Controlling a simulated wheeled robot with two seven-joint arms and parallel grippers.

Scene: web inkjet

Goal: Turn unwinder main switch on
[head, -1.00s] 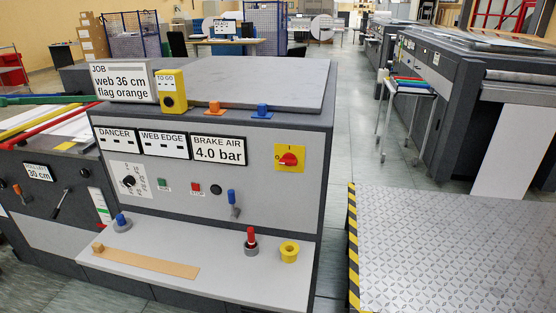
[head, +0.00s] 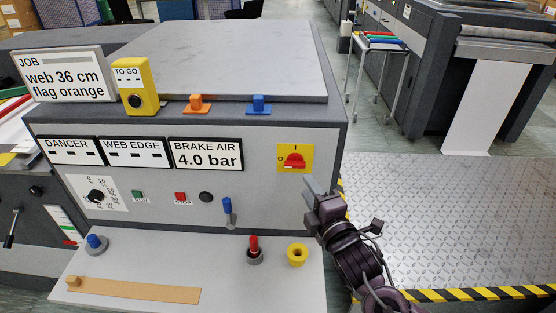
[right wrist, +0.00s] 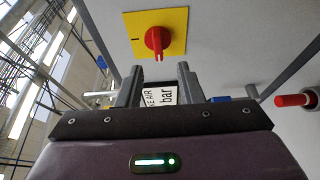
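The main switch is a red rotary knob (head: 295,160) on a yellow plate (head: 307,149), at the upper right of the unwinder's grey front panel (head: 270,205). An "I" is marked at the plate's top and an "O" at its left. The knob's handle lies sideways, toward the "O". The right wrist view shows the knob (right wrist: 157,40) just beyond the fingertips. My right gripper (head: 312,185) is below and right of the switch, apart from it. In the right wrist view its two fingers (right wrist: 160,78) are spread with nothing between them. My left gripper is not in view.
Below the panel, a shelf (head: 215,277) holds a red-handled knob (head: 254,249), a yellow ring (head: 297,254) and a blue knob (head: 96,244). A blue lever (head: 228,212) sticks out of the panel. A tread-plate platform (head: 440,215) with striped edges is at the right.

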